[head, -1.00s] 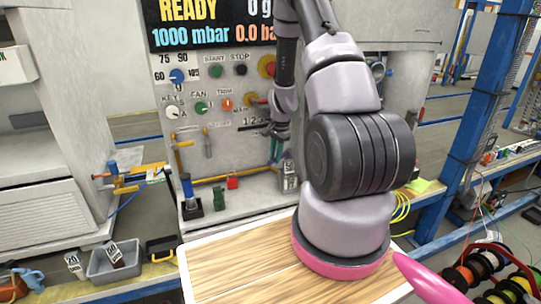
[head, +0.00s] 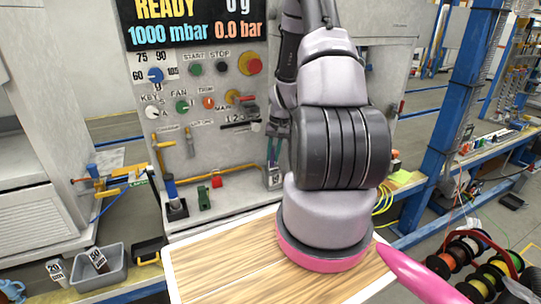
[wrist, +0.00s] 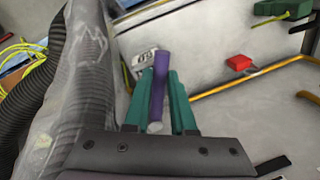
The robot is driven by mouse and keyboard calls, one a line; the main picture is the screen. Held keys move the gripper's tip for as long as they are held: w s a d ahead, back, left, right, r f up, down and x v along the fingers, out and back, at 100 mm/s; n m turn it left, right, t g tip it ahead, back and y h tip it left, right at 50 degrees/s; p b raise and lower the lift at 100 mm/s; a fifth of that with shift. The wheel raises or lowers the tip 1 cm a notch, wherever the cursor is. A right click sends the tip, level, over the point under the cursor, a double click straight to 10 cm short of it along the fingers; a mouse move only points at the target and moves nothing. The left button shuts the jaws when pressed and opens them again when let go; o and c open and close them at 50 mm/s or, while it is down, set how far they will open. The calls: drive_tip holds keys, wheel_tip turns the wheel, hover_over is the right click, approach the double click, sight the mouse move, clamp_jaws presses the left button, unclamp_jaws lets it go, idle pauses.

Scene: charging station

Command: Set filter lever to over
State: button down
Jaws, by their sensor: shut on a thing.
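A purple lever (wrist: 158,85) stands between the teal fingers of my gripper (wrist: 160,95) in the wrist view. The fingers are shut on it, with its pale round end near the gripper's palm. In the head view my gripper (head: 273,150) is at the lower right of the grey control panel (head: 222,140), and my arm covers the panel's right part. The lever cannot be made out there. A small grey labelled box (head: 273,176) is just below the fingers. Its label (wrist: 143,58) also shows beside the lever in the wrist view. I cannot read the lever's setting.
A yellow pipe with a red handle (head: 216,181) runs along the panel's foot, near a green block (head: 204,199). Knobs and buttons sit higher on the panel. A wooden tabletop (head: 215,270) is in front, below my arm. Cable spools (head: 480,265) stand at the right.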

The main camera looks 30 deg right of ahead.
drive_tip(key=shift+d, duration=0.1)
idle(0.3)
drive_tip(key=c, duration=0.8)
unclamp_jaws()
drive_tip(key=shift+o, duration=0.2)
drive_tip(key=shift+r, duration=0.1)
wheel_tip(320, 180, up, 10)
drive_tip(key=d, duration=0.1)
drive_tip(key=shift+s+d+r, duration=0.15)
drive_tip(key=shift+s+r, duration=0.1)
drive_tip(key=shift+s, duration=0.15)
